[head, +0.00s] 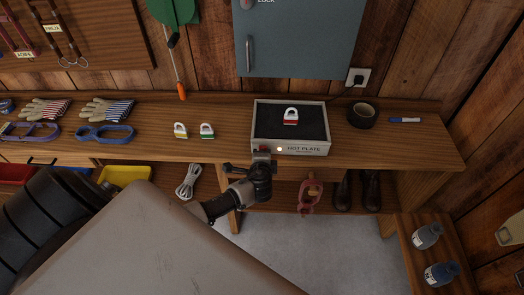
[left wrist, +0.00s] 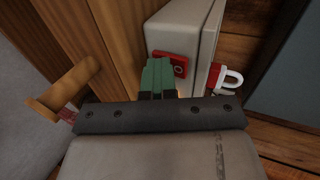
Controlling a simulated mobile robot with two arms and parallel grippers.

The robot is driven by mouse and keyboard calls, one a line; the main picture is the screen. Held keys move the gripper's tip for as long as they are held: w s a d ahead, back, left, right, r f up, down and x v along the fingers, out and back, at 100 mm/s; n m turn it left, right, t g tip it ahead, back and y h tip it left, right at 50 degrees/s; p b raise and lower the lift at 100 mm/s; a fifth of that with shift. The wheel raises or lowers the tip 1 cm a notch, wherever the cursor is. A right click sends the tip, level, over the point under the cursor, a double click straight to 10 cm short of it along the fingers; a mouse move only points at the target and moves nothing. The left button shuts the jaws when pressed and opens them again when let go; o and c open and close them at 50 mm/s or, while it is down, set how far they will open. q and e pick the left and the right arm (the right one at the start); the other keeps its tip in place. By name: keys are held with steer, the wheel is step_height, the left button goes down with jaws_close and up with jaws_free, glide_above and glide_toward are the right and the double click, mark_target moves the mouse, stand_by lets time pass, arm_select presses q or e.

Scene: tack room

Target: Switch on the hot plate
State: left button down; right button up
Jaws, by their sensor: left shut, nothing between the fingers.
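The hot plate (head: 319,149) is a pale box with a dark top on the workbench, with "HOT PLATE" on its front. A red switch (head: 264,149) is at the left of that front, with a small pale round spot beside it. My left gripper (head: 262,158) is shut and empty, its tips right at the switch and partly covering it. In the left wrist view the greenish fingertips (left wrist: 159,76) lie close together against or just before the red switch (left wrist: 172,63); I cannot tell if they touch. My right gripper is not in view.
A red padlock (head: 290,117) lies on the hot plate's top. Two more padlocks, yellow (head: 181,130) and green (head: 207,131), lie left of it. Black tape (head: 361,115) and a blue marker (head: 405,120) lie right. Boots (head: 372,190) stand below the bench.

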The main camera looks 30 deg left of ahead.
arm_select(q)
steer(key=shift+w+a+r+p, duration=0.15)
steer(key=shift+w+r+p, duration=0.15)
steer(key=shift+r, duration=0.2)
steer(key=shift+w+a+r+p, duration=0.15)
steer(key=shift+r+p, duration=0.15)
steer(key=shift+r, duration=0.25)
steer(key=f+v, duration=0.1)
steer(key=v, duration=1)
steer(key=shift+s+d, duration=0.25)
steer(key=shift+f, duration=0.1)
